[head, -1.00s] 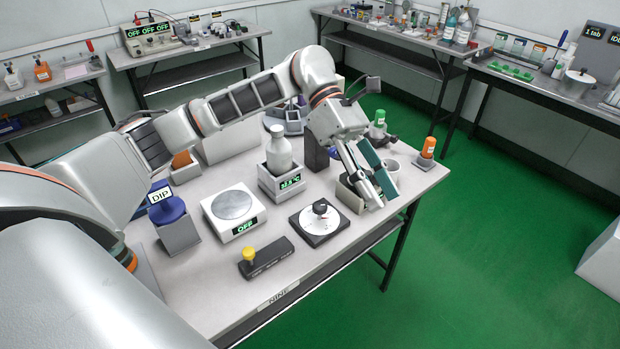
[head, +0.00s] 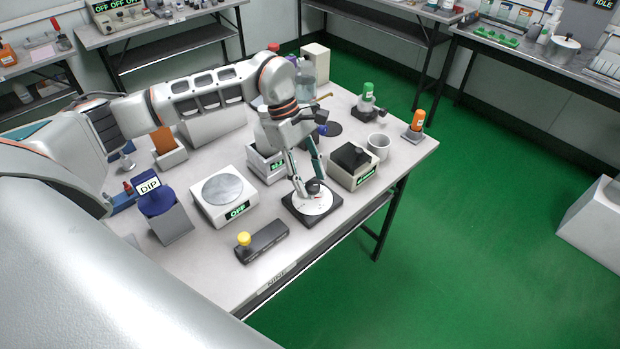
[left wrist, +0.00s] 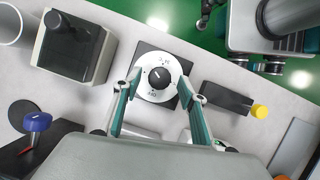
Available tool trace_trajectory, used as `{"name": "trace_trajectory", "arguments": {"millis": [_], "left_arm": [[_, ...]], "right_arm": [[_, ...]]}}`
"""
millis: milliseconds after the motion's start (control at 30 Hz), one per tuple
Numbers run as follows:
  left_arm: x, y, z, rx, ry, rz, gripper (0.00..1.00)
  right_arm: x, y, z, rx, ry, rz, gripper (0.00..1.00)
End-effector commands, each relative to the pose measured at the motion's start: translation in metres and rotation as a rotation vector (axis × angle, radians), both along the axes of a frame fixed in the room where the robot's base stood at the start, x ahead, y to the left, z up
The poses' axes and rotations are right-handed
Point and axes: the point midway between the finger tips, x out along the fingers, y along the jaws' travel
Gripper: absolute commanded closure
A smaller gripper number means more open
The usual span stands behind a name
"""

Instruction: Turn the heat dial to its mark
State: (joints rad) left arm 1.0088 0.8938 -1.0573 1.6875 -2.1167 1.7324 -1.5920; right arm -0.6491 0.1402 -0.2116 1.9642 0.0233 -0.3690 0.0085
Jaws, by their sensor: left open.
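The heat dial (head: 317,203) is a white round face on a dark square base with a black knob (head: 313,186) in its middle. It also shows in the left wrist view (left wrist: 158,94), its knob (left wrist: 159,77) carrying a light pointer line; I cannot make out the target mark. My left gripper (head: 309,187) points down over the dial, its fingertips close to the knob. In the left wrist view the open fingers (left wrist: 161,84) stand on both sides of the dial face, apart from the knob.
A grey box with a black top (head: 352,165) stands just right of the dial. A hotplate reading OFF (head: 224,197) and a black block with a yellow knob (head: 262,241) lie to its left. A white cup (head: 378,146) is farther right. The table's front edge is close.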

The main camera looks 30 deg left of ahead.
Motion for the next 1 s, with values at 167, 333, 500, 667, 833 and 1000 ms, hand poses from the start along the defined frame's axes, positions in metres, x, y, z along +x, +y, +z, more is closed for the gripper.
{"name": "trace_trajectory", "arguments": {"millis": [167,333,500,667,833,1000], "left_arm": [[-0.0002,-0.0022,-0.0061,0.000,-0.001,0.001,0.58],[-0.0001,-0.0023,-0.0060,0.000,-0.001,0.001,0.58],[-0.0002,-0.0023,-0.0059,0.000,-0.001,0.001,0.95],[-0.0002,-0.0024,-0.0057,0.000,-0.001,0.001,0.96],[-0.0007,-0.0024,-0.0052,-0.001,0.000,0.020,0.96],[-0.0014,-0.0022,-0.0044,-0.001,-0.001,0.084,0.96]], "right_arm": [[0.0024,0.0001,0.0033,0.000,-0.007,0.000,0.65],[0.0025,0.0000,0.0032,0.000,-0.006,0.000,0.65],[0.0021,0.0000,0.0025,0.000,-0.005,0.000,0.65],[0.0014,-0.0001,0.0012,0.000,-0.003,0.000,0.65],[0.0014,-0.0001,0.0018,-0.001,-0.002,0.000,0.65],[0.0017,0.0001,0.0049,0.000,-0.003,0.000,0.65]]}}
